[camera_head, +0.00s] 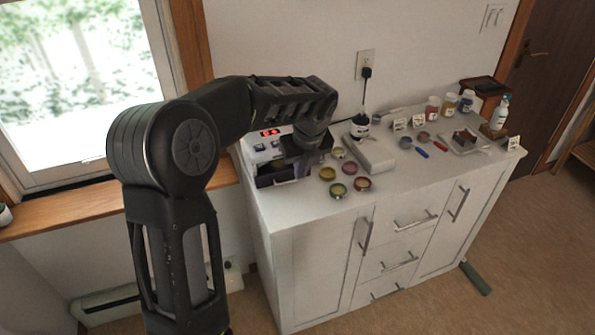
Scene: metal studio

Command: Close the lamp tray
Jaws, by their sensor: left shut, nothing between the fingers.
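The lamp (262,148) is a white box with a red lit display, at the left end of the white cabinet's top. Its tray (279,179) shows low at its front as a dark purplish piece with a pale edge. My arm partly covers it, so I cannot tell how far out it stands. My left gripper (302,162) points down at the lamp's front right, next to the tray. It is shut and empty; its fingertips are hard to make out, and I cannot tell whether they touch the tray. My right gripper is not in view.
Several small round colored tins (338,189) stand just right of the lamp. A grey-white block (371,155) with a dark-topped jar lies beyond them. Bottles (466,101) and tools stand at the right. The cabinet's front edge is mostly clear.

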